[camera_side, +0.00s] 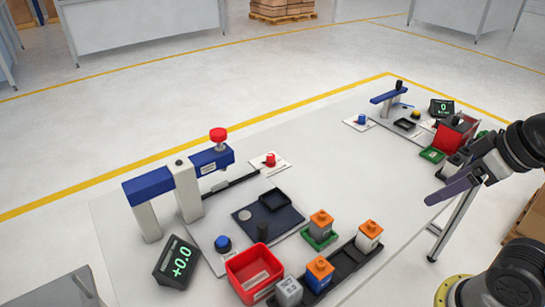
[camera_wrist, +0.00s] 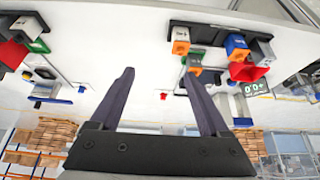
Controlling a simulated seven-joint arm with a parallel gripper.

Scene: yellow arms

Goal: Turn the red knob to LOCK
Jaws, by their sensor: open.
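The red knob (camera_side: 270,159) stands on a small white plate (camera_side: 284,167) beside the near station in the side view. Its pointer and the plate's lettering are too small to read, so I cannot tell its setting. My gripper (camera_side: 431,200) hangs at the right of the side view, well away from the knob and above the table's right edge. In the wrist view my gripper (camera_wrist: 158,73) shows two dark purple fingers wide apart with nothing between them.
A blue bridge (camera_side: 150,187) with a red mushroom-shaped top (camera_side: 218,135) stands left of the knob. A red bin (camera_side: 253,274), blue button (camera_side: 222,243) and black rack (camera_side: 345,263) with blocks are in front. A second station (camera_side: 405,124) is behind. The table (camera_side: 330,160) between is clear.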

